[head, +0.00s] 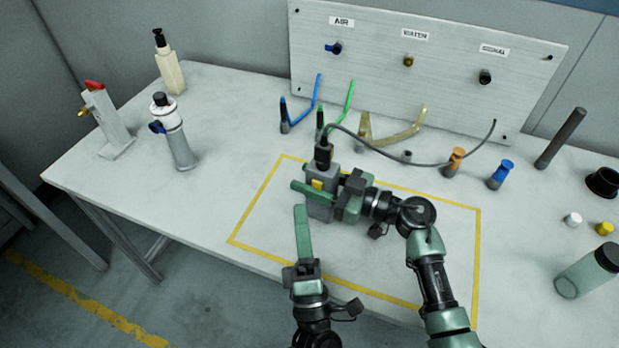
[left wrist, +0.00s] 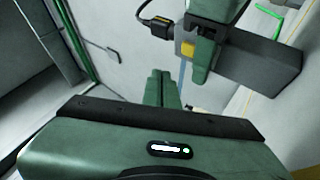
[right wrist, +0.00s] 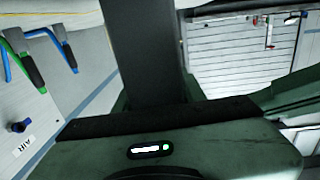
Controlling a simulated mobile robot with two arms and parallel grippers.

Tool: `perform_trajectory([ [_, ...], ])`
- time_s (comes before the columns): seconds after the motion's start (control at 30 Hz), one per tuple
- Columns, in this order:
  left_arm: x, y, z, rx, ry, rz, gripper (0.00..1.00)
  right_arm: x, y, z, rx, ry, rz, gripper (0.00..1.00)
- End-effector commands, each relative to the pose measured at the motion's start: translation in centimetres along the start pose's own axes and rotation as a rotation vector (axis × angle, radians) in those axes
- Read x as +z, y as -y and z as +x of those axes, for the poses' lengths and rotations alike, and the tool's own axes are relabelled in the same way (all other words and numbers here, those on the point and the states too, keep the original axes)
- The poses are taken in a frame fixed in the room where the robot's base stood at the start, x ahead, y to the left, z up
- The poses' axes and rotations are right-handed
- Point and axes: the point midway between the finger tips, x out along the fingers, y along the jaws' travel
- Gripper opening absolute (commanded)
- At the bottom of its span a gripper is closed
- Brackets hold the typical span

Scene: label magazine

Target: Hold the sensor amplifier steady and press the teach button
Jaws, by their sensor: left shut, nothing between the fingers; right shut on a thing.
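The sensor amplifier is a grey box (head: 320,207) standing upright inside the yellow outline, with a black plug and cable on top. The button (left wrist: 188,49) also shows in the left wrist view, beside a green finger of my right gripper. My right gripper (head: 322,193) is shut on the amplifier from the right. The dark amplifier body (right wrist: 150,50) fills the middle of the right wrist view. My left gripper (head: 301,209) is shut and empty, its tips just left of the amplifier and below button height, apart from the button.
A yellow outline (head: 255,200) marks the table. A panel (head: 420,85) with AIR, WATER and SIGNAL ports stands behind. Blue, green and tan hoses (head: 400,137) lie before it. Bottles and fittings stand left and right.

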Motion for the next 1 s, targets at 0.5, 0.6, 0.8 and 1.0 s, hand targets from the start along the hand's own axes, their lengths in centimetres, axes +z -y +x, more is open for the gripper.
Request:
perform_trajectory([
  [0.5, 1.8, 1.8, 2.5, -0.001, 0.0, 0.0, 0.0, 0.0, 0.0, 0.0, 0.001, 0.0, 0.0, 0.0],
  [0.6, 1.8, 1.9, 2.5, -0.001, 0.0, 0.0, 0.0, 0.0, 0.0, 0.0, 0.001, 0.0, 0.0, 0.0],
  [0.8, 1.8, 1.8, 2.5, -0.001, 0.0, 0.001, 0.0, 0.0, 0.0, 0.0, 0.001, 0.0, 0.0, 0.0],
  [1.0, 1.8, 1.8, 2.5, -0.001, 0.0, 0.001, 0.0, 0.0, 0.0, 0.0, 0.0, 0.0, 0.0, 0.0],
])
